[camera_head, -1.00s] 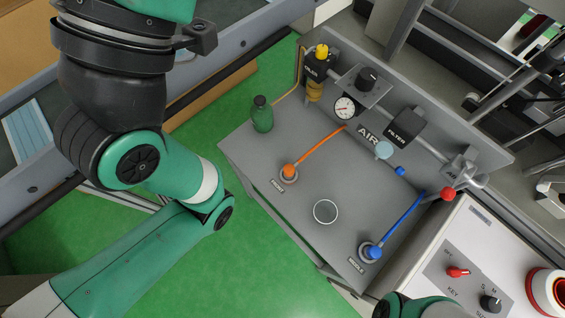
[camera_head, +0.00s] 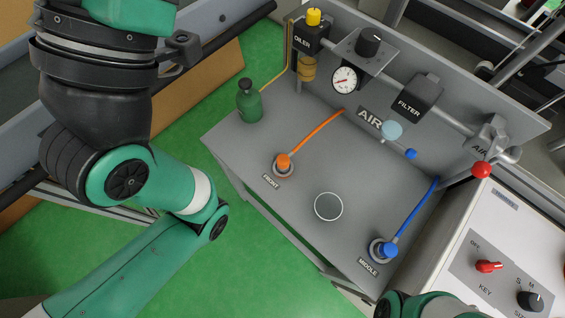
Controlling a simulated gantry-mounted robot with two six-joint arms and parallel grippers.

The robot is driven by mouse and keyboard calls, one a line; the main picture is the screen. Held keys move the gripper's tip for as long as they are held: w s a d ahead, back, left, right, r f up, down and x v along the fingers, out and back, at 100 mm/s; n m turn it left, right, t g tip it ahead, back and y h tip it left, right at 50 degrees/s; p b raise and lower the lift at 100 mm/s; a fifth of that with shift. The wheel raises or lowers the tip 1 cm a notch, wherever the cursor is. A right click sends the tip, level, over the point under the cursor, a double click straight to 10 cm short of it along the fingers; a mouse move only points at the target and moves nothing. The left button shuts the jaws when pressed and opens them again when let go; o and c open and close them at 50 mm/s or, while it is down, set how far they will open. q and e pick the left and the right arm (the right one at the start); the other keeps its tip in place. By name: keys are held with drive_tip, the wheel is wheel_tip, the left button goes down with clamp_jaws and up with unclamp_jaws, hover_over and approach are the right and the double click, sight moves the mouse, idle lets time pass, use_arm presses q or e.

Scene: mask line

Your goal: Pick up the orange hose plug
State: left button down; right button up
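The orange hose plug (camera_head: 283,161) sits upright in a round grey socket on the grey bench top, above a label reading FRONT. An orange hose (camera_head: 318,131) runs from it up and right to the back panel. My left arm fills the left side of the view, but its gripper is out of frame. Part of my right arm shows at the bottom edge, and its gripper is not visible either. Nothing is touching the orange plug.
A blue hose plug (camera_head: 383,249) sits in the MIDDLE socket. A green bottle (camera_head: 249,101) stands at the bench's left. A round cup or hole (camera_head: 328,207) lies between the plugs. The back panel carries a gauge (camera_head: 344,79) and a filter (camera_head: 415,99). A control box (camera_head: 492,240) stands at right.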

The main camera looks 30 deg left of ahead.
idle(0.4)
use_arm(q)
drive_tip(key=shift+c, duration=1.8)
unclamp_jaws()
